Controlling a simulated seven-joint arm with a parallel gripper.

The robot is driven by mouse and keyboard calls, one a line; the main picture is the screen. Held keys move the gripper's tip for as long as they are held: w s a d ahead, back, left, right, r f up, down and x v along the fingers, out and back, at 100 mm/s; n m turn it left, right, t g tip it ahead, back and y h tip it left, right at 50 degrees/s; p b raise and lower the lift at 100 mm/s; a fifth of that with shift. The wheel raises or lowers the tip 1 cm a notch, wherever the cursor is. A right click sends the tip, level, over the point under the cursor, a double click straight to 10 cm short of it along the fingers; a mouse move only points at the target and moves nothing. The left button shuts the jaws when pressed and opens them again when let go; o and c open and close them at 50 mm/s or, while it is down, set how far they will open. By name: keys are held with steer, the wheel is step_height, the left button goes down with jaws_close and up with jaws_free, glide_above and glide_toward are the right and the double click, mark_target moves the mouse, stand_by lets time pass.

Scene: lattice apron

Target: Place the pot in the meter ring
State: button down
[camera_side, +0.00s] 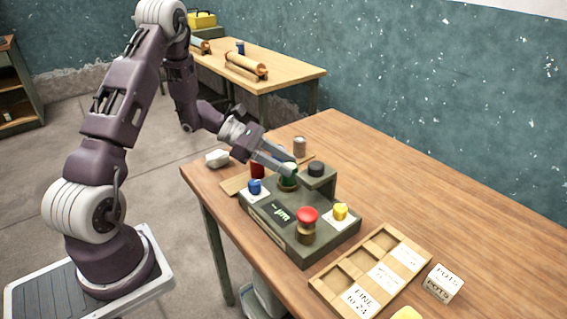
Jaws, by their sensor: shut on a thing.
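My gripper (288,169) is shut on a small green pot (288,178) at the back of the dark green meter box (282,238). The fingers come down at a slant from the upper left and cover part of the pot. The pot is right over a dark ring (287,187) on the meter's top. I cannot tell whether it is seated in the ring or just above it. The meter has a lit display (281,212) on its sloped top.
A compartmented wooden tray (335,284) and a POTS block (443,282) stand in front. The table's right side is clear.

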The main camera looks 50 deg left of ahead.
steer(key=c, duration=0.9)
jaws_free()
